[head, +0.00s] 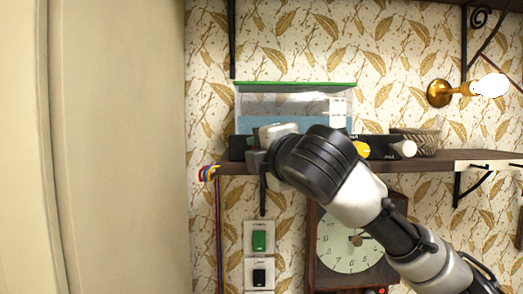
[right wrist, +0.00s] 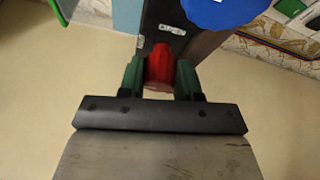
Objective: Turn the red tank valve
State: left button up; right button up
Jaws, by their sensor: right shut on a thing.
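In the right wrist view the red valve (right wrist: 159,68) sits between the two green fingers of my right gripper (right wrist: 160,80), which is shut on it. The valve is on the dark end of a unit, below a round blue part (right wrist: 222,10). In the head view my right arm reaches up from the lower right, and its gripper is at the left end of the shelf. The arm and wrist hide the valve there. A clear tank (head: 295,104) with a green lid and blue water stands on the shelf behind the wrist. My left gripper is not in view.
The wooden shelf (head: 455,158) also holds a yellow knob (head: 361,149), a white knob (head: 404,149) and a woven bowl (head: 425,140). A clock (head: 350,245) and green and black switches (head: 259,241) are below. A lit lamp (head: 490,85) is at right. A cream panel (head: 115,150) fills the left.

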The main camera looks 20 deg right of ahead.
jog(key=shift+r, duration=0.15)
jog(key=o, duration=0.9)
jog(key=shift+s, duration=0.15)
jog(key=s+d+b, duration=0.1)
jog(key=s+b, duration=0.4)
jog(key=s, duration=0.5)
jog(key=shift+s+d, duration=0.2)
jog(key=shift+d, duration=0.1)
